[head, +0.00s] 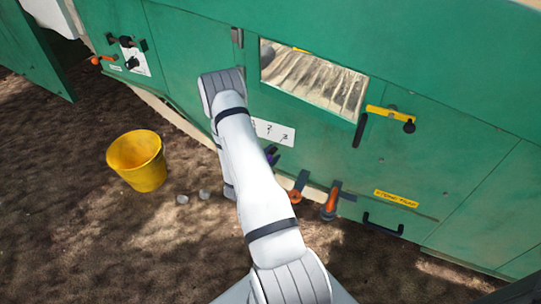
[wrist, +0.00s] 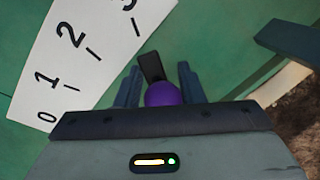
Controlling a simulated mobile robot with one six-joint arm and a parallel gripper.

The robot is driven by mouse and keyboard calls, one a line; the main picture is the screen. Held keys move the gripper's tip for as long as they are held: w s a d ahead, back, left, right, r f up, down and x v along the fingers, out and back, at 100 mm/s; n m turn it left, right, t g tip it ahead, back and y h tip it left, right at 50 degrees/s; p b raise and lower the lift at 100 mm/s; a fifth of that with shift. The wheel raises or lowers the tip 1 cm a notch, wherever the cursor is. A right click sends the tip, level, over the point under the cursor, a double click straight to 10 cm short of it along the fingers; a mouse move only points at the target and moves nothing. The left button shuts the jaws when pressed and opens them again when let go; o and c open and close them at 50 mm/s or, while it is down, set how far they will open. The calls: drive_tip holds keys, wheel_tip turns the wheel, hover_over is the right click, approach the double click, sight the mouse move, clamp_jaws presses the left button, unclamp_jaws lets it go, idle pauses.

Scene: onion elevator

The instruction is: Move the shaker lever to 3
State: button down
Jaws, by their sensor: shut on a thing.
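The shaker lever is a black bar (wrist: 150,66) with a round purple knob (wrist: 164,94). My gripper (wrist: 157,72) has one finger on each side of the knob and is shut on it. The white scale plate (wrist: 85,50) with the numbers 0, 1, 2 and 3 lies left of the lever; the 3 is cut off at the top edge. The bar stands beside the plate on the side of the 3 mark; I cannot tell exactly which mark it lines up with.
The green machine wall (head: 440,150) has a window (head: 312,78), a yellow handle (head: 390,115) and two orange-handled levers (head: 298,192) (head: 331,205) to the right of the knob. A yellow bucket (head: 138,160) stands on the soil to the left. A dark bar (wrist: 290,42) juts in at right.

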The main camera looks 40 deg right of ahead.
drive_tip(key=c, duration=1.2)
unclamp_jaws()
drive_tip(key=shift+s+f, duration=0.35)
drive_tip(key=shift+s, duration=0.05)
drive_tip(key=shift+c, duration=0.2)
drive_tip(key=shift+o, duration=0.8)
drive_tip(key=shift+w, duration=0.1)
drive_tip(key=shift+r, duration=0.1)
drive_tip(key=shift+a+r, duration=0.15)
drive_tip(key=shift+a, duration=0.25)
drive_tip(key=p+v, duration=0.2)
drive_tip(key=v, duration=0.5)
